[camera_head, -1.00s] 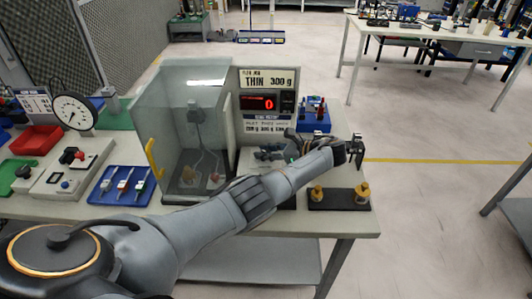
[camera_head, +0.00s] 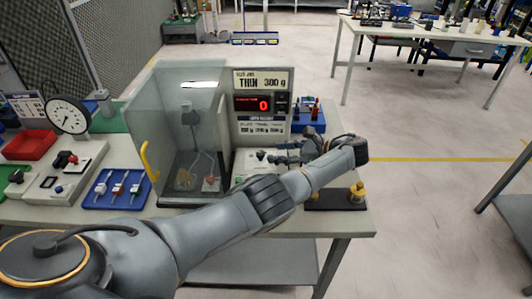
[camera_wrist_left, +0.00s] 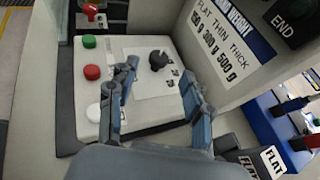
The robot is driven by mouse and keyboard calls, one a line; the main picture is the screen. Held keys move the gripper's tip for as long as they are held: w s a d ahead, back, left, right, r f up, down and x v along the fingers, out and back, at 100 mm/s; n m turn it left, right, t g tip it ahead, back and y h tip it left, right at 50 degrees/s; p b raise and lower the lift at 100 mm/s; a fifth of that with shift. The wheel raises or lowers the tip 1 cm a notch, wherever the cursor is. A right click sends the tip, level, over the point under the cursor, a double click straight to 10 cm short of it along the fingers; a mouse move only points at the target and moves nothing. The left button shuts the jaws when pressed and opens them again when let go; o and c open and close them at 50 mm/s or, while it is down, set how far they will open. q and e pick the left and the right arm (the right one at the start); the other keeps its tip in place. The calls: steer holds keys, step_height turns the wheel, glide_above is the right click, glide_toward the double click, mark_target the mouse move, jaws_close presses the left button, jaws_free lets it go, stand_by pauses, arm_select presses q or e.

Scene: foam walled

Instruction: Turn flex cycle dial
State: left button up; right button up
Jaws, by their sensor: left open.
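The black dial (camera_wrist_left: 159,61) sits on a pale control panel (camera_wrist_left: 140,50) with printed marks beside it, seen in the left wrist view. My left gripper (camera_wrist_left: 157,70) is open, with one finger on each side of the dial's near side. The fingers look apart from the dial; their exact height above it is unclear. In the head view my left gripper (camera_head: 264,157) is over the panel in front of the red display (camera_head: 262,104), and the dial is too small to make out. My right gripper is not in view.
Green (camera_wrist_left: 89,41), red (camera_wrist_left: 92,72) and white (camera_wrist_left: 93,112) buttons are left of the dial. A clear guarded enclosure (camera_head: 150,120) with a yellow handle (camera_head: 149,160) stands left of the display. A dark tray (camera_head: 325,204) with brass pieces is at the bench's right front.

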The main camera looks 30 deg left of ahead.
arm_select(q)
steer(key=v, duration=0.5)
steer(key=shift+r, duration=0.1)
stand_by(0.3)
